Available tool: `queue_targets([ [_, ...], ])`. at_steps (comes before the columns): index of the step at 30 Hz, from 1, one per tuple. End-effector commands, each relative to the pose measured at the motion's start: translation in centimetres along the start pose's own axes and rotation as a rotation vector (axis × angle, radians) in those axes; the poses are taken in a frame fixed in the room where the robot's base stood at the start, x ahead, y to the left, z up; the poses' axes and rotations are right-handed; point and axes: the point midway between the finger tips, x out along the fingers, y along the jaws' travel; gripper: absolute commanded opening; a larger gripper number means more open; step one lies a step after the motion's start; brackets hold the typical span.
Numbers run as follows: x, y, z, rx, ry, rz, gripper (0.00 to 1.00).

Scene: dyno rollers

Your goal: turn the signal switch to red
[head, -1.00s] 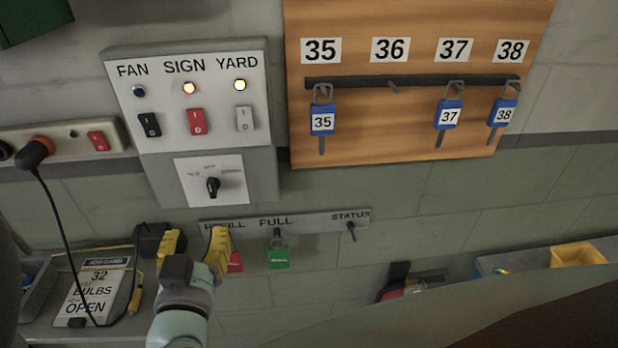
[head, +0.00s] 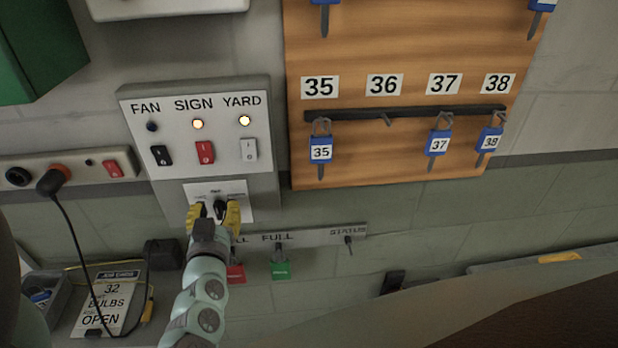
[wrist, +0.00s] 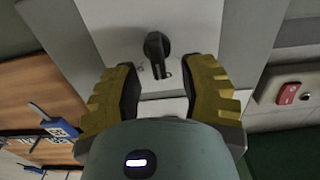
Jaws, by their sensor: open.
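The signal switch appears to be the black rotary knob (head: 220,208) on a white plate (head: 235,190) below the FAN, SIGN and YARD switches. Its small labels are too blurred to read, and my fingers hide part of the plate. My gripper (head: 214,213) is open in front of the plate, with yellow fingers to either side of the knob. In the wrist view, the knob (wrist: 156,48) lies between and slightly beyond the open fingertips (wrist: 162,75), with visible gaps on both sides. I see no contact.
The panel (head: 200,110) above has lit SIGN and YARD lamps. A wooden board (head: 400,165) with blue padlocks hangs to the right. A rail (head: 310,235) with red and green tags runs just below. A black cable (head: 62,225) hangs from a socket strip at left.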

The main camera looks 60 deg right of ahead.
Motion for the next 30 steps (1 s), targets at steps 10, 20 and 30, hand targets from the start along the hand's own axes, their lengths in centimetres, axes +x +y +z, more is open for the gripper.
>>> queue_targets([
  [10, 1.6, 0.1, 0.0, -0.001, 0.0, 0.003, 0.41],
  [20, 1.6, 0.1, 0.0, -0.001, 0.0, 0.002, 0.39],
  [30, 1.6, 0.1, 0.0, -0.001, 0.0, 0.001, 0.03],
])
